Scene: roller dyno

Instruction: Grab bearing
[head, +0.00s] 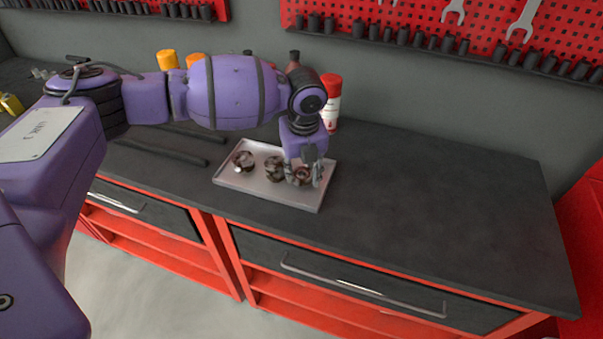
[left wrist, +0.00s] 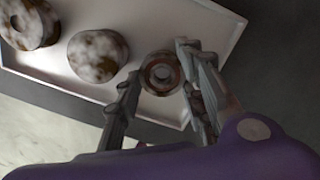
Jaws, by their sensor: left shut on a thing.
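Several brown, mottled metal bearings sit in a row on a light grey tray (head: 250,187) on the dark workbench. One bearing (head: 243,160) is at the tray's left and another (head: 274,168) is in the middle. My left gripper (head: 308,178) points down over the tray's right part and is shut on the right-hand bearing (left wrist: 162,73), a ring with a central hole. In the left wrist view the fingers (left wrist: 157,92) stand on either side of this bearing. The other two bearings also show there, at upper left (left wrist: 98,54) and in the corner (left wrist: 30,22). My right gripper is not in view.
A red-capped bottle (head: 331,100) stands behind the tray, close to my left arm. Orange-topped containers (head: 167,60) stand farther left. Dark bars (head: 160,150) lie left of the tray. The workbench (head: 440,190) is clear on the right. Red tool panels (head: 400,20) hang behind.

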